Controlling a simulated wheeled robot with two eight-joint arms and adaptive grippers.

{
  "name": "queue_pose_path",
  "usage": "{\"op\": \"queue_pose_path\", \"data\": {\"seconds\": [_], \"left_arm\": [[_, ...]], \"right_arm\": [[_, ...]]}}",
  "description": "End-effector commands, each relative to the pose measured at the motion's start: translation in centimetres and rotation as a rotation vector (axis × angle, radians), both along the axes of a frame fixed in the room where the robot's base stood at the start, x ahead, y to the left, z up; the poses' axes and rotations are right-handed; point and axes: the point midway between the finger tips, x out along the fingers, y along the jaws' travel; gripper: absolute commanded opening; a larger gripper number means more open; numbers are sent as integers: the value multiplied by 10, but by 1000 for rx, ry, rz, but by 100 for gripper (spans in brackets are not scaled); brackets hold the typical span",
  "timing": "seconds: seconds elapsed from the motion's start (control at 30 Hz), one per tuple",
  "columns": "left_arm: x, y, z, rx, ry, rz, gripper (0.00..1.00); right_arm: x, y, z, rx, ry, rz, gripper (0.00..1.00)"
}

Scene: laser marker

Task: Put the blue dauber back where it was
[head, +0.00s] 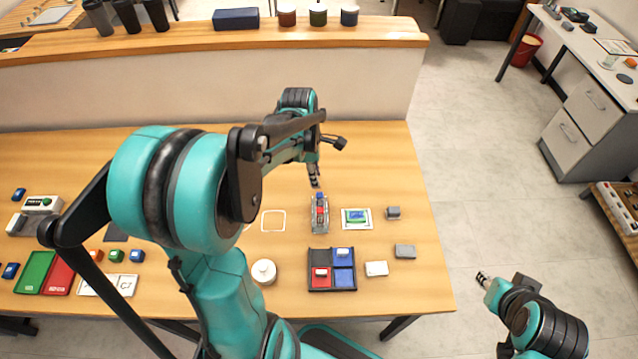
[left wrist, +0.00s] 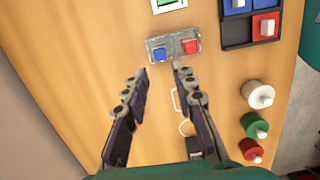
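The blue dauber (left wrist: 159,54) stands in a clear grey holder (left wrist: 173,58) beside a red dauber (left wrist: 190,46). In the head view the holder (head: 322,226) is on the table below my left gripper, with the blue dauber at its far end, partly hard to make out. My left gripper (head: 315,183) hangs just above and behind the holder. In the left wrist view its two fingers (left wrist: 158,80) are spread apart with nothing between them. My right gripper (head: 483,277) is off the table's right side, too small to tell its opening.
A compartment tray (head: 332,289) with red and blue sections lies in front of the holder. A picture card (head: 356,219) and small grey blocks (head: 405,251) lie to its right. A white round pot (head: 264,272) and a white square outline (head: 273,220) are to its left.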

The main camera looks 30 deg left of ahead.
Motion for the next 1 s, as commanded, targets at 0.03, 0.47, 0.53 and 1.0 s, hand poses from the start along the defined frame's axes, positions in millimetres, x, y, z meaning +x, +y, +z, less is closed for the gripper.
{"op": "queue_pose_path", "data": {"seconds": [0.03, 0.47, 0.53, 1.0], "left_arm": [[-3, -4, 5, 8, -12, -37, 27], [-69, -87, 70, 415, -355, -1303, 27], [-80, -97, 74, 513, -391, -1512, 27], [-103, -117, 76, 782, -435, -1993, 27]], "right_arm": [[0, 0, 1, 0, 0, 0, 32], [0, 0, 0, 0, 0, 0, 32], [0, 0, 0, 0, 0, 0, 32], [0, 0, 0, 0, 0, 0, 32]]}}
